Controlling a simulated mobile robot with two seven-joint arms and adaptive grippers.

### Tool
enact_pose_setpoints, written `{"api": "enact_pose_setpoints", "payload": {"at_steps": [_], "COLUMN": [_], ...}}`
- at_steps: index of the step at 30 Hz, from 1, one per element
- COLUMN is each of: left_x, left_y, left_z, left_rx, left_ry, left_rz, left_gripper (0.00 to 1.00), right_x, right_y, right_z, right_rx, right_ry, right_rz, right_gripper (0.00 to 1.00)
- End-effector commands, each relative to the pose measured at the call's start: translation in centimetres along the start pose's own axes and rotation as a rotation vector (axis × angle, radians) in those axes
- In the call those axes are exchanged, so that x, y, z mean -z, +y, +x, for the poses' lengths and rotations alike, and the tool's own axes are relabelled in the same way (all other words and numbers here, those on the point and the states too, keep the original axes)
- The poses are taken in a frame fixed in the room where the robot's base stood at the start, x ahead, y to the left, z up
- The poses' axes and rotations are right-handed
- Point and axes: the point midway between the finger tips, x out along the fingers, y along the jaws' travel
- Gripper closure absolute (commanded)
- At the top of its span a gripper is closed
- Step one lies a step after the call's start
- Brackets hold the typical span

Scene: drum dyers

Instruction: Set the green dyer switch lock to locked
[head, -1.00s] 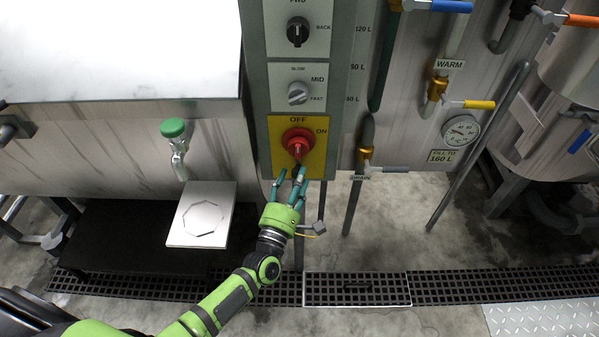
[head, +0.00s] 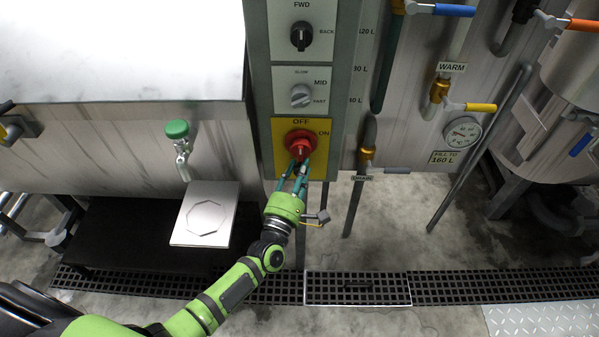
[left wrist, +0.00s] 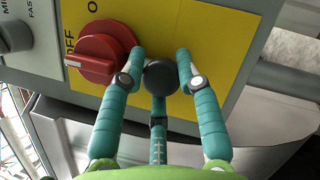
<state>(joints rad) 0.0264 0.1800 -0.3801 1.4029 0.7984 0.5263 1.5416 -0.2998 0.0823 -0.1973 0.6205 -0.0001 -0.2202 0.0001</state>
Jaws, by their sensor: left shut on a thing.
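The red rotary switch (head: 300,143) sits on a yellow plate (head: 281,130) marked OFF and ON, low on the grey control panel. In the left wrist view the red switch (left wrist: 104,52) has a white mark on its left side. A dark round knob-like piece (left wrist: 160,77), which seems to be the switch lock, is beside the red switch. My left gripper (head: 298,172) comes from below, and its teal fingers (left wrist: 160,72) are shut on the dark piece, one finger touching or nearly touching the red switch. My right gripper is not in view.
Two more knobs (head: 301,36) (head: 301,96) are above on the panel. A green-capped tap (head: 177,130) and a pale square plate (head: 204,214) are at left. Pipes with coloured valve handles and a gauge (head: 463,133) are at right. A floor grate (head: 450,287) runs below.

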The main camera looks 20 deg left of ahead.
Motion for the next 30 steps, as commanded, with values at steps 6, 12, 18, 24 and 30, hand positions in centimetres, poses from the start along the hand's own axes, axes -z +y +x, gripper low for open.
{"api": "enact_pose_setpoints", "payload": {"at_steps": [6, 12, 18, 24, 30], "left_x": [-0.9, -0.9, -0.7, -0.5, 0.3], "left_y": [0.5, 0.6, 0.6, 0.5, -0.7], "left_z": [0.3, 0.3, 0.2, 0.2, -0.1], "left_rx": [-0.002, -0.003, -0.002, -0.002, 0.001], "left_ry": [-0.009, -0.009, -0.006, -0.004, -0.003], "left_rz": [-0.004, -0.003, -0.002, -0.001, 0.000], "left_gripper": [1.00, 0.45, 0.45, 0.45, 0.45], "right_x": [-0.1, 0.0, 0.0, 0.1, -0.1], "right_y": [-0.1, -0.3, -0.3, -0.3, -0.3], "right_z": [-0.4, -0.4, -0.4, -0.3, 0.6], "right_rx": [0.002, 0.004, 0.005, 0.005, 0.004], "right_ry": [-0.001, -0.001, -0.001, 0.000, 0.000], "right_rz": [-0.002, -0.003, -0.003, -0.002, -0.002], "right_gripper": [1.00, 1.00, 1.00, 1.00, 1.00]}}
